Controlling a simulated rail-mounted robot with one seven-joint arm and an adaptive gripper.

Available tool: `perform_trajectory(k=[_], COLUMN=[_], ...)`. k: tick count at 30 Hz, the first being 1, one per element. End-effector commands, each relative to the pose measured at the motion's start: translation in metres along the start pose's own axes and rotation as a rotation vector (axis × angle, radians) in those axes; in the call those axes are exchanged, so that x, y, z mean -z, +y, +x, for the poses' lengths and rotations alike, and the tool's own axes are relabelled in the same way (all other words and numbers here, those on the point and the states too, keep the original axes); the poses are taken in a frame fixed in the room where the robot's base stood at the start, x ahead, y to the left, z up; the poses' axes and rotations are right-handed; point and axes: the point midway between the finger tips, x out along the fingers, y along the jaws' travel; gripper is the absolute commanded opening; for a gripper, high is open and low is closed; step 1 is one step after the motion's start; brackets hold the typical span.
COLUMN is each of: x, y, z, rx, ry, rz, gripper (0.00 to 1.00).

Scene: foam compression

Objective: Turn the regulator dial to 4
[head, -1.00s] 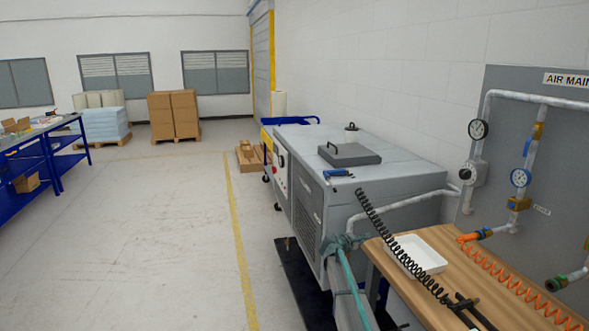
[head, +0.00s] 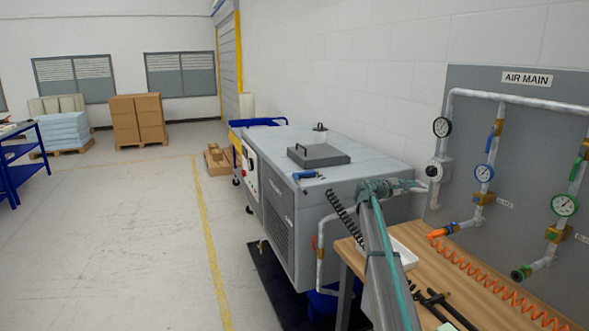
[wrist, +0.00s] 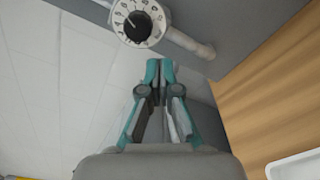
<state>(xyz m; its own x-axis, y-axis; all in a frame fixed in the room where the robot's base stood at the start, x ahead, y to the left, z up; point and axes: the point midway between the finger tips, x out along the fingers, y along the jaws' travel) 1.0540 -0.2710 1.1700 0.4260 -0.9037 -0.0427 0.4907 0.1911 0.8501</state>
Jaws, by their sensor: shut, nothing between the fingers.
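My gripper (head: 424,188) reaches toward the panel, close to the dial in the head view. In the wrist view its teal fingers (wrist: 160,66) are together and empty. The fingertips appear just below the dial, apart from it.
A white pipe (wrist: 190,42) runs from the dial's box. A wooden bench (head: 437,273) with a white tray (head: 405,256) stands below; the grey machine (head: 350,160) is left.

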Motion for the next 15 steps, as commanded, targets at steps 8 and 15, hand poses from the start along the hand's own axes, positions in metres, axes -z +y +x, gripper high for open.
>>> perform_trajectory(k=[8, 15], x=[-0.027, -0.03], y=[0.021, 0.023], z=[0.016, 0.027], rx=[-0.009, -0.01], ry=[-0.063, -0.068], rz=[0.03, 0.031], gripper=[0.0, 0.0])
